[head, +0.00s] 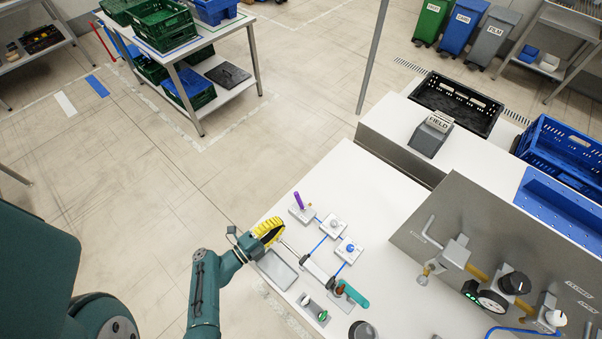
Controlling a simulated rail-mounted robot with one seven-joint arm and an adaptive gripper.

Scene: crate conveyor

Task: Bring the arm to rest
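My gripper (247,245) is at the end of my teal arm, over the left edge of the white worktop (390,240). Its fingers are small and dark here, so I cannot tell whether they are open or shut. A yellow ribbed object (267,230) shows right beside the gripper; I cannot tell whether the two touch. A grey flat plate (277,270) lies just below the gripper in the picture.
Small fixtures with blue lines (333,227), a teal-handled lever (354,295) and a switch plate (313,309) are right of the gripper. A panel with valves and a gauge (492,300) stands further right. A black crate (455,103) is behind.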

